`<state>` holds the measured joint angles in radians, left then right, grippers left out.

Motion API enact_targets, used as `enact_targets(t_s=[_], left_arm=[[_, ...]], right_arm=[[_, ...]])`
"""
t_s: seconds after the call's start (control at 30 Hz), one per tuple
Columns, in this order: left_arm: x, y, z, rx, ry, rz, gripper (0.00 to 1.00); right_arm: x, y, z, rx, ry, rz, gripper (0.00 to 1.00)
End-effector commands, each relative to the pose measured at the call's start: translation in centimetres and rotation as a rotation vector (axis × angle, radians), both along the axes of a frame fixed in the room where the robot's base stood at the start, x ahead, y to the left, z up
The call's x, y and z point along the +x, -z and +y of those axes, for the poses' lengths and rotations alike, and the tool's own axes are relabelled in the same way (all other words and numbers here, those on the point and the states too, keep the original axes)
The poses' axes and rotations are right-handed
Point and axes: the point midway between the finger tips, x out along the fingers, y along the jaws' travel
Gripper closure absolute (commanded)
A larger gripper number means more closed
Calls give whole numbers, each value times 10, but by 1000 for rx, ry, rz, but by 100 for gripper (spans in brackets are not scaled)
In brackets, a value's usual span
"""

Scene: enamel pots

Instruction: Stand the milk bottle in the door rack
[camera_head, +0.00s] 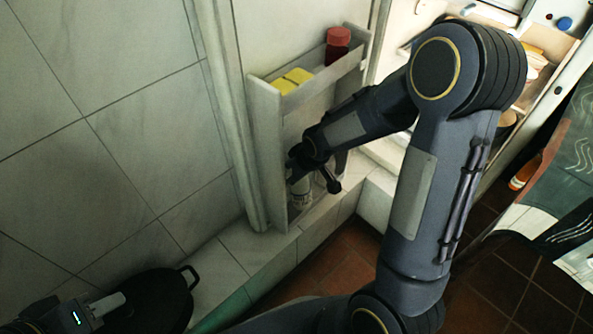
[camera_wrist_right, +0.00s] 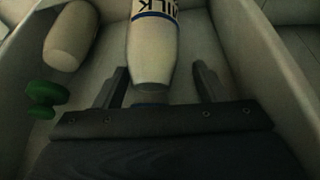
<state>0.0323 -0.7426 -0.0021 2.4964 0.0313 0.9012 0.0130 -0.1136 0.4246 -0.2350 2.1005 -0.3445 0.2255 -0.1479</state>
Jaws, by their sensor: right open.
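The milk bottle (camera_wrist_right: 153,50) is white with a blue-banded label and a dark cap. In the right wrist view its neck and cap are between the spread fingers of my right gripper (camera_wrist_right: 162,88), with a gap visible beside the fingers. In the head view, the bottle's white body (camera_head: 300,192) shows low in the door rack (camera_head: 267,150), under my right gripper (camera_head: 300,172); it looks upright, but its base is hard to see. My left gripper (camera_head: 105,304) is at the lower left, over a black pan; its jaw opening is unclear.
The rack's upper shelf holds yellow packets (camera_head: 293,80) and a red jar (camera_head: 337,44). Beside the bottle are a pale rounded item (camera_wrist_right: 70,36) and a green item (camera_wrist_right: 46,97). The black pan (camera_head: 160,300) stands lower left. My right arm hides much of the fridge.

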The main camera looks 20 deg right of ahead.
Motion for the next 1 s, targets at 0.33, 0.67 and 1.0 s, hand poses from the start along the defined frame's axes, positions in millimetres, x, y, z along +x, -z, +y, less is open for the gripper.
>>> enact_targets(t_s=[0.33, 0.67, 1.0], left_arm=[[0, -20, 0, 0, 0, 0, 64], [0, -33, 0, 0, 0, 0, 64], [0, -32, 0, 0, 0, 0, 64]], right_arm=[[-20, -36, 2, 5, -16, 14, 35], [-30, -71, -6, 5, -9, 4, 35], [-30, -71, -9, 3, -3, 2, 35]])
